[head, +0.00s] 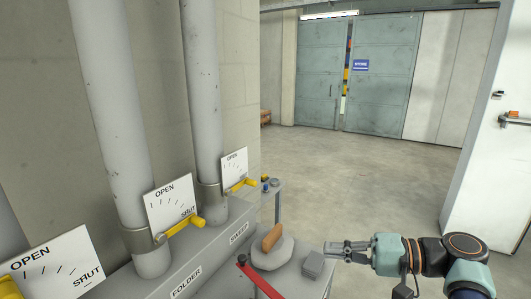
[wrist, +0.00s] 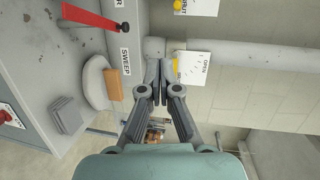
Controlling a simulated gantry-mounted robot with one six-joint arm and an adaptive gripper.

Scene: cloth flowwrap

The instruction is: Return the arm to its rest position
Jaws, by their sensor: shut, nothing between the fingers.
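My gripper (head: 345,250) is at the lower right in the head view, pointing left, with its arm reaching in from the right edge. In the wrist view my gripper (wrist: 160,88) has its fingertips together, with nothing between them. It is in the air beside the grey machine top (head: 295,278). A brown block (head: 272,237) sits on a pale round plate (head: 272,256) further left.
A red lever (head: 260,277) lies across the machine's front. Yellow valve handles (head: 186,224) with OPEN/SHUT plates stand on grey pipes (head: 113,100) at left. A thin grey post (head: 277,204) rises behind the plate. The floor (head: 350,165) beyond is clear up to blue-grey doors (head: 384,70).

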